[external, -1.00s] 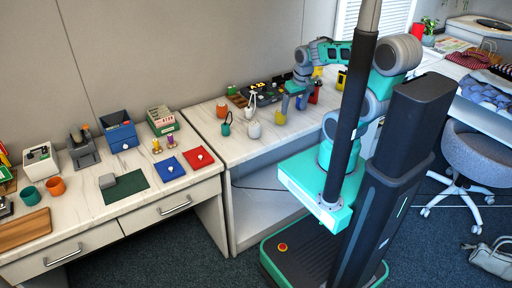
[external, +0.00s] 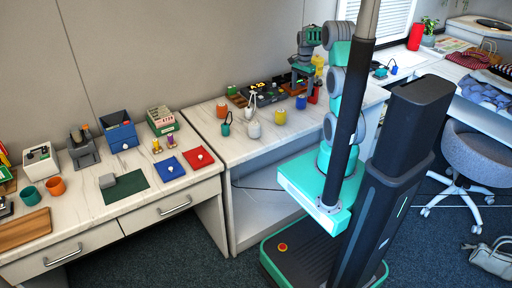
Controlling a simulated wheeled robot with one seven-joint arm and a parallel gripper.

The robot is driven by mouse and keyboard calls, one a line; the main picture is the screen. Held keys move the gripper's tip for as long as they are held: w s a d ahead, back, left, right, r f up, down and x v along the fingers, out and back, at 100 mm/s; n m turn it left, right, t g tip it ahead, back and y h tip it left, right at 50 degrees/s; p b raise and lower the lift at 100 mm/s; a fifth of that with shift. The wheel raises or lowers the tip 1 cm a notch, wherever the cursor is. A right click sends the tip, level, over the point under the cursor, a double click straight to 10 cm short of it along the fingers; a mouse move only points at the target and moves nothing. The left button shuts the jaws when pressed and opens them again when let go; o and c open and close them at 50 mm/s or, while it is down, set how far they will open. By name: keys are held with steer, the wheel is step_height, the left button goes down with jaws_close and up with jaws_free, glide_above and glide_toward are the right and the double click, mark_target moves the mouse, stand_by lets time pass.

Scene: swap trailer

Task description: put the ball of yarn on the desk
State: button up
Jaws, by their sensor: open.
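I cannot surely pick out a ball of yarn at this size. A small pale round thing (external: 200,156) lies on a red square, and another (external: 170,168) on a blue square, both on the left desk (external: 95,205) with drawers. My gripper (external: 302,86) is open, pointing down over the back right of the middle table (external: 222,148). A blue container (external: 301,102) stands just below it and a red thing (external: 314,94) beside it. Nothing shows between the fingers, though they are small and partly unclear.
A blue bin (external: 119,134) and a green mat (external: 126,190) are on the left desk. A grey chair (external: 480,155) stands at the right.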

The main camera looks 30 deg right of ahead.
mark_target(302, 96)
steer(key=f, duration=0.5)
steer(key=s+f, duration=0.1)
steer(key=f, duration=0.1)
steer(key=shift+a+f, duration=0.1)
steer(key=shift+f, duration=0.3)
steer(key=c, duration=1.6)
steer(key=shift+r, duration=0.35)
step_height(302, 96, up, 2)
steer(key=shift+w+r, duration=0.1)
steer(key=shift+r, duration=0.1)
steer(key=s+a+r+b, duration=0.1)
steer(key=s+a+r, duration=0.2)
steer(key=s+r, duration=0.3)
steer(key=s+a+r, duration=0.3)
steer(key=s+r, duration=0.1)
steer(key=s, duration=0.3)
steer(key=w+a+r+n+p, duration=0.2)
steer(key=a+n, duration=0.6)
steer(key=w+a+r+n+p, duration=0.2)
steer(key=w+a+n+p, duration=0.1)
steer(key=a+n, duration=0.5)
steer(key=shift+w, duration=0.35)
